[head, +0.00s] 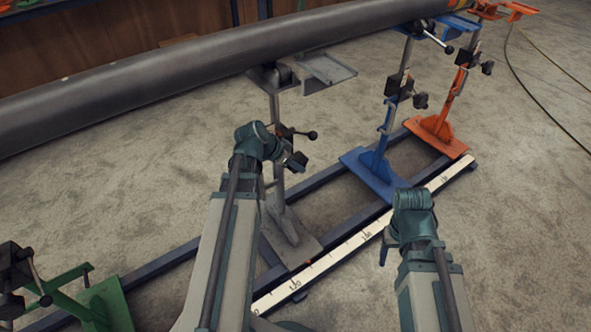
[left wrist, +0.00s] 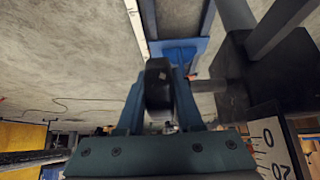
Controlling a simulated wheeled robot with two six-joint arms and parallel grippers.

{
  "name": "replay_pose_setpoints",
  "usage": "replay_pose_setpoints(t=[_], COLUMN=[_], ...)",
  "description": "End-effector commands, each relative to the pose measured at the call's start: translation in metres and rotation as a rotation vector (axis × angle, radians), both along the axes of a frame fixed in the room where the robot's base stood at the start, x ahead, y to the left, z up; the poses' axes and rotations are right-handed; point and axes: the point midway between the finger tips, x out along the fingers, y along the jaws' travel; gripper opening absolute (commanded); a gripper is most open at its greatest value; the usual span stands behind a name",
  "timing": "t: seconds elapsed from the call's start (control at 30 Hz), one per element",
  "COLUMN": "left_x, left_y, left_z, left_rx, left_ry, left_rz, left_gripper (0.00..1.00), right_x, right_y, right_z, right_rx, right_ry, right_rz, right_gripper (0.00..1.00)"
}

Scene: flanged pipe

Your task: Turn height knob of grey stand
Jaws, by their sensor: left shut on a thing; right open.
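The grey stand (head: 291,240) stands upright under the dark pipe, with its base on the rail frame. My left gripper (head: 291,158) is beside its column. In the left wrist view the black height knob (left wrist: 159,84) sits between the two teal fingers (left wrist: 160,100), which are shut on it. The knob's shaft runs to a dark block (left wrist: 262,70) on the stand. In the head view my left wrist partly hides the column and knob. My right gripper (head: 388,248) is open and empty near the ruler strip; its fingers are mostly hidden by the wrist.
The long grey pipe (head: 200,62) lies across the stands. A black-ended lever (head: 311,135) juts from the grey stand. A blue stand (head: 378,175) and orange stand (head: 440,135) are right; a green stand (head: 105,303) is left. The white ruler strip (head: 345,250) runs along the front.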

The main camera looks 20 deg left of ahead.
Motion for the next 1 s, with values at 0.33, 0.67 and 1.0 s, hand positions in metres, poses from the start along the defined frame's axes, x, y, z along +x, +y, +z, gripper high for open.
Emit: replay_pose_setpoints(t=[0.33, 0.67, 1.0], left_x=[-0.002, 0.000, 0.000], left_y=[0.000, -0.001, -0.001], left_z=[-0.008, -0.004, -0.001], left_rx=[-0.125, -0.185, -0.199], left_ry=[-0.215, -0.317, -0.338], left_rz=[0.000, -0.003, -0.003], left_gripper=[0.00, 0.00, 0.00], right_x=[0.000, 0.001, 0.001], right_y=[0.000, 0.001, 0.001], right_z=[-0.046, -0.063, -0.065], right_rx=[0.000, 0.003, 0.004], right_ry=[-0.001, -0.001, -0.001], right_rz=[0.006, 0.010, 0.011], right_gripper=[0.65, 0.65, 0.65])
